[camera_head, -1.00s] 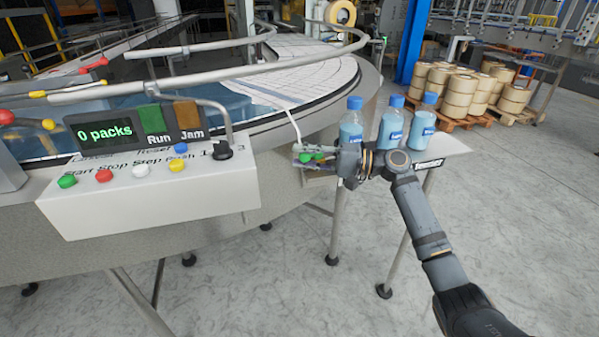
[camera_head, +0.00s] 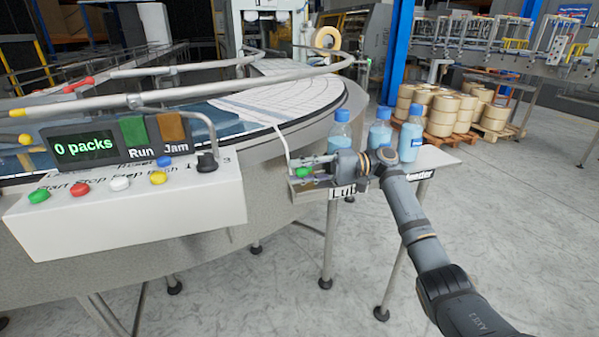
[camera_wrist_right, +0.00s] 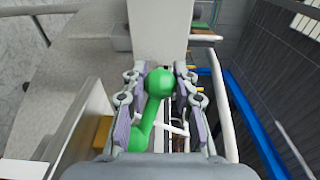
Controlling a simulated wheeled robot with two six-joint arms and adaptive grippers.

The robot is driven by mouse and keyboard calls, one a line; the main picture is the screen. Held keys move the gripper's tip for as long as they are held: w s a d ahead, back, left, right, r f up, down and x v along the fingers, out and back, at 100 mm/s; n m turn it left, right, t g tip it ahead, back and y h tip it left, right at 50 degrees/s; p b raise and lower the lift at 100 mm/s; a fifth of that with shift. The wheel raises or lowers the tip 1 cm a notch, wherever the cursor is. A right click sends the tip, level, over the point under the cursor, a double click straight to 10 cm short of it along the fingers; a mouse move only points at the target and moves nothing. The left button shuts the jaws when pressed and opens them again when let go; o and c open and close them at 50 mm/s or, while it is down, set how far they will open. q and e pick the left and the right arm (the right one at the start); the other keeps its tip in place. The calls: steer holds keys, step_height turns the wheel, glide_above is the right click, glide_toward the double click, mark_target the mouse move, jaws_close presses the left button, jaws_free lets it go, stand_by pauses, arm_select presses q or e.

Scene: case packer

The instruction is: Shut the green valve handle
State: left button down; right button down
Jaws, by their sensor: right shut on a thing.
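The green valve handle (camera_wrist_right: 150,110) is a bar with a round ball end, seen close up in the right wrist view. Its ball lies between the two finger pads of my right gripper (camera_wrist_right: 159,76), which is shut on it. In the head view a small green part of the handle (camera_head: 303,172) shows between the fingers of my right gripper (camera_head: 297,170), beside a box labelled "Lub" (camera_head: 342,193). The valve body is mostly hidden. My left gripper is in neither current view.
A control panel (camera_head: 130,215) with coloured buttons and a "0 packs" display (camera_head: 84,145) stands to the left. Several blue-capped bottles (camera_head: 379,133) stand on a small side table (camera_head: 440,160) close behind my right wrist.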

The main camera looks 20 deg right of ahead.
steer(key=c, duration=1)
jaws_free()
steer(key=v, duration=1.2)
steer(key=shift+c, duration=0.2)
